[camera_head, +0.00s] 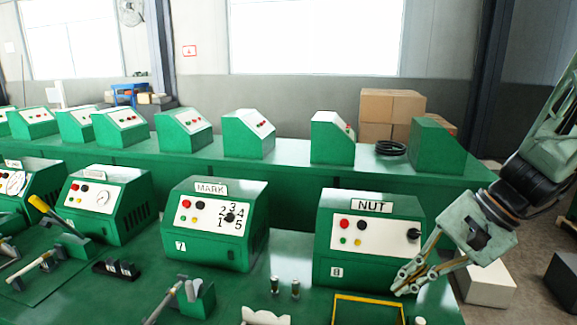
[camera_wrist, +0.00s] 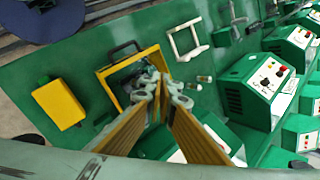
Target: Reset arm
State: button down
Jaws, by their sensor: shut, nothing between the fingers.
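My gripper (camera_head: 402,288) hangs at the right of the head view, in front of the lower right part of the green NUT box (camera_head: 335,270). Its fingers are shut with nothing between them. In the wrist view the closed fingertips (camera_wrist: 163,85) lie over part of a yellow-edged frame (camera_wrist: 105,82) on the green bench. I cannot tell whether the fingers touch the box. The arm comes in from the upper right of the head view.
A MARK box (camera_head: 190,245) stands left of the NUT box. Several green control boxes line the back bench. Cardboard boxes (camera_head: 390,105) and a black coil (camera_head: 391,148) are behind. A yellow block (camera_wrist: 60,103) lies on the bench in the wrist view. A white box (camera_head: 488,287) is at right.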

jog(key=s+a+r+n+h, duration=0.1)
jog(key=s+r+n+h, duration=0.1)
jog(key=s, duration=0.6)
jog(key=s+a+r+n+t+h, duration=0.1)
jog(key=s+a+r+n+h, duration=0.1)
jog(key=s+r+n, duration=0.2)
jog(key=s+a+r+n+t+h, duration=0.1)
jog(key=s+r+n+h, duration=0.1)
jog(key=s+r, duration=0.6)
jog(key=shift+s+a+r+n, duration=0.2)
jog(key=shift+s+n, duration=0.2)
jog(key=shift+s, duration=2.2)
jog(key=c, duration=3.5)
grip_release()
